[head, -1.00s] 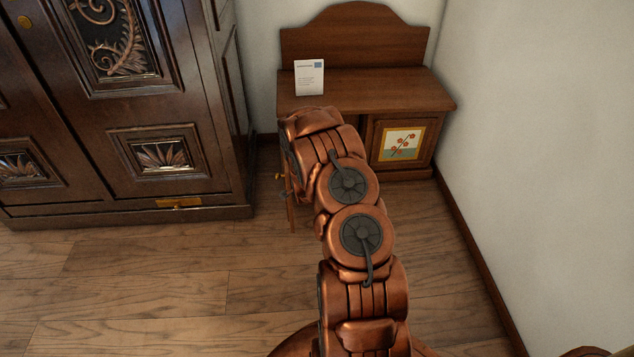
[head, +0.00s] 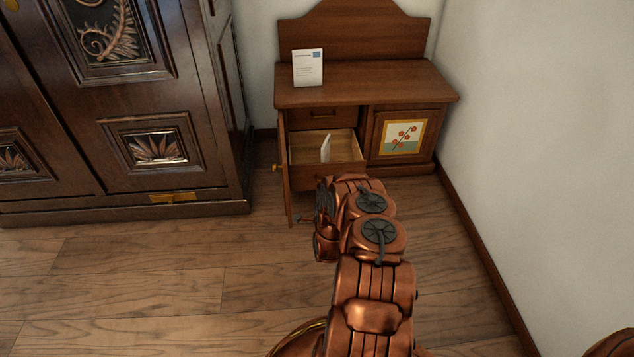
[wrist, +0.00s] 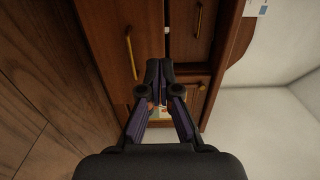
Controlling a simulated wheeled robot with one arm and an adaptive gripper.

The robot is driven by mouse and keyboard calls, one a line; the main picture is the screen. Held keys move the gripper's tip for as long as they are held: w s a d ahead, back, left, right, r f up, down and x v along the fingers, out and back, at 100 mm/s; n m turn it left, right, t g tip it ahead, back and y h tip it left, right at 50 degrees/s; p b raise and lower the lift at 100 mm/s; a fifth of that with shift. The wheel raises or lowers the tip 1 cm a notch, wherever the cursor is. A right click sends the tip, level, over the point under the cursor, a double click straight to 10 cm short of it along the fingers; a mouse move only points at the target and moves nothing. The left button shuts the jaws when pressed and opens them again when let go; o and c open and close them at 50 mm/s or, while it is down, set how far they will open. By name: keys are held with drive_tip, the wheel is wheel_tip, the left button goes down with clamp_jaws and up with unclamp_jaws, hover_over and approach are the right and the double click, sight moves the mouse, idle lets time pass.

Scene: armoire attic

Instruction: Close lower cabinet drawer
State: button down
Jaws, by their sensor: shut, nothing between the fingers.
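The brown wooden cabinet (head: 415,85) stands against the back wall. Its lower drawer (head: 344,148) is pulled out, showing a pale interior with a white card (head: 325,148) standing in it. In the wrist view, the lower drawer's front (wrist: 108,35) with its long brass handle (wrist: 130,52) is to the left of the fingers, and the upper drawer (wrist: 190,35) is beyond. My gripper (wrist: 166,66) is shut and empty close to the drawer fronts; whether it touches is unclear. In the head view my arm is in front of the drawer and mostly hides the gripper.
An open cabinet door (head: 286,170) with a brass knob stands edge-on left of the drawer. The flower-painted door (head: 400,137) at right is shut. A white card (head: 308,68) stands on top. A dark armoire (head: 150,100) is at left; plank floor (head: 150,275) is clear.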

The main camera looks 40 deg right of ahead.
sight(316, 165)
drive_tip(key=b+x, duration=0.5)
drive_tip(key=x, duration=0.7)
drive_tip(key=shift+w+d+f, duration=0.1)
drive_tip(key=shift+w+d, duration=0.4)
drive_tip(key=shift+w, duration=0.15)
